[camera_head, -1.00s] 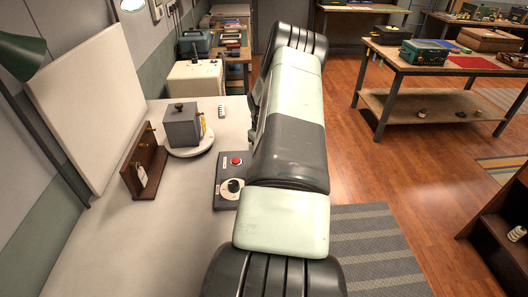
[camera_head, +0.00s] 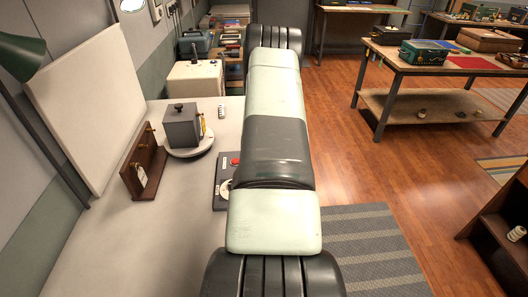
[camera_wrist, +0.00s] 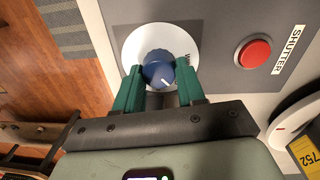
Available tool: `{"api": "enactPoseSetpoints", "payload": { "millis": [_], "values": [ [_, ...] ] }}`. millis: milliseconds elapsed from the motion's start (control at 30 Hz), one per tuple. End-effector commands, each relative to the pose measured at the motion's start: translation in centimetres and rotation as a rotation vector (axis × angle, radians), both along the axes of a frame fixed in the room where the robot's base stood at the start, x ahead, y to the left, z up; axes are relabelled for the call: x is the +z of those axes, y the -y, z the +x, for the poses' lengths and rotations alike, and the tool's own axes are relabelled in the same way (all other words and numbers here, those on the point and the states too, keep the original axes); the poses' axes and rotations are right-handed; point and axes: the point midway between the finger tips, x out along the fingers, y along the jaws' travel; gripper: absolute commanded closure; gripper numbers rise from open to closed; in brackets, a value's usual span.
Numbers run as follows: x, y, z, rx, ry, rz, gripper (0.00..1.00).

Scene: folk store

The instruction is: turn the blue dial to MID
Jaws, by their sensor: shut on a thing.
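The blue dial (camera_wrist: 157,66) sits on a round white plate (camera_wrist: 135,45) on a grey panel (camera_wrist: 215,20) in the wrist view. A short white line marks the dial's lower right part, toward my right finger. My gripper (camera_wrist: 159,75) has its two green fingers on either side of the dial and is shut on it. Dark lettering at the plate's right edge is mostly hidden by the right finger, so I cannot read it. In the head view my arm hides my gripper and most of the dial; part of the panel (camera_head: 222,172) shows.
A red button (camera_wrist: 254,53) labelled SHUTTER is on the same panel. In the head view, a grey box (camera_head: 182,130) stands on a round white base. A brown wooden rack (camera_head: 143,172) with hooks stands left of it. The front of the pale bench is clear.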

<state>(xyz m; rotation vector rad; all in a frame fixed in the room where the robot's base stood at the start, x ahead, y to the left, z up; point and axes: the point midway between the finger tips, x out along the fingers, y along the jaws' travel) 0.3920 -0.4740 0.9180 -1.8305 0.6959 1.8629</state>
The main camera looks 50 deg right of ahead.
Motion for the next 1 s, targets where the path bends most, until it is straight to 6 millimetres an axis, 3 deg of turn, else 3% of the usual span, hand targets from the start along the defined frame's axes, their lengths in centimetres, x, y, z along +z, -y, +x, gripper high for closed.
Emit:
{"api": "enactPoseSetpoints", "payload": {
  "millis": [233,267,400,767,1000],
  "values": [
    [0.0,0.1,0.0,0.0,0.0,-0.002,0.91],
    [0.0,0.1,0.0,0.0,0.0,-0.002,0.58],
    [0.0,0.1,0.0,0.001,0.0,-0.001,0.36],
    [0.5,0.0,0.0,0.001,0.001,-0.002,0.35],
    [4.6,-0.1,0.2,0.001,0.002,-0.003,0.35]
  ]
}}
